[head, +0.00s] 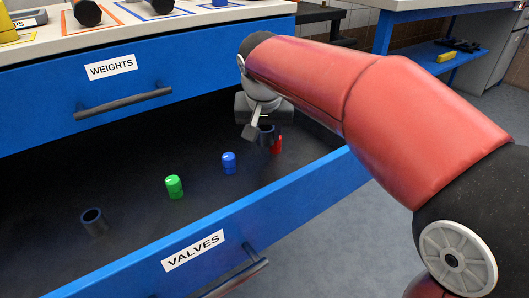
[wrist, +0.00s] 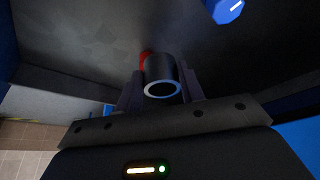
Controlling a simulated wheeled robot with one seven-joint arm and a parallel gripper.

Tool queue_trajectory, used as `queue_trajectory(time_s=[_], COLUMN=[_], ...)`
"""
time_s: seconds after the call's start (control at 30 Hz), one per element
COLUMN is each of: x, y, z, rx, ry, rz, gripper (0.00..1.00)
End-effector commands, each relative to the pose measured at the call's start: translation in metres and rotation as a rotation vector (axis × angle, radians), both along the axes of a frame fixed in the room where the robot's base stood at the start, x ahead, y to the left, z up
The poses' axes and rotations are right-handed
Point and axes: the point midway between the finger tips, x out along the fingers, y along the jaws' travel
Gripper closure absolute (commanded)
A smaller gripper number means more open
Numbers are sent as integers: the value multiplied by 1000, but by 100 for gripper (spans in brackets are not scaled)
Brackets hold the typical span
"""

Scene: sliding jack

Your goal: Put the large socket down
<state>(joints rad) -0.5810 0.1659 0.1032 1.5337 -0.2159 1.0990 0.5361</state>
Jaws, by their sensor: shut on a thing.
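A dark hollow socket (head: 267,135) is between the fingers of my gripper (head: 257,132), near the right end of the open VALVES drawer (head: 225,235). The wrist view shows the socket (wrist: 160,72) with its round open end towards the camera and a finger on each side. My gripper (wrist: 161,88) is shut on it. I take this as the large socket. Whether its bottom touches the drawer floor cannot be told. A second dark socket (head: 93,221) stands at the left of the drawer.
A red valve piece (head: 278,146) is right beside the held socket, partly hidden. A blue piece (head: 229,162) and a green piece (head: 174,186) stand left of it. The WEIGHTS drawer (head: 190,72) above is shut. Drawer floor between the green piece and second socket is bare.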

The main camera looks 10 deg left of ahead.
Motion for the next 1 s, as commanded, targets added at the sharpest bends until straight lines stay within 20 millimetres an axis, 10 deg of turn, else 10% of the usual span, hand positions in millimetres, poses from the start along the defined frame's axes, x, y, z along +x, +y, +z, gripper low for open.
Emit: queue_trajectory(time_s=[0.4,0.77,0.8,1.0], x=[0,0,0,0], y=[0,0,0,0], z=[-46,-50,-50,-49], rx=[-1,1,1,1], ry=[1,-1,0,0], rz=[1,0,0,0], gripper=[91,91,59,40])
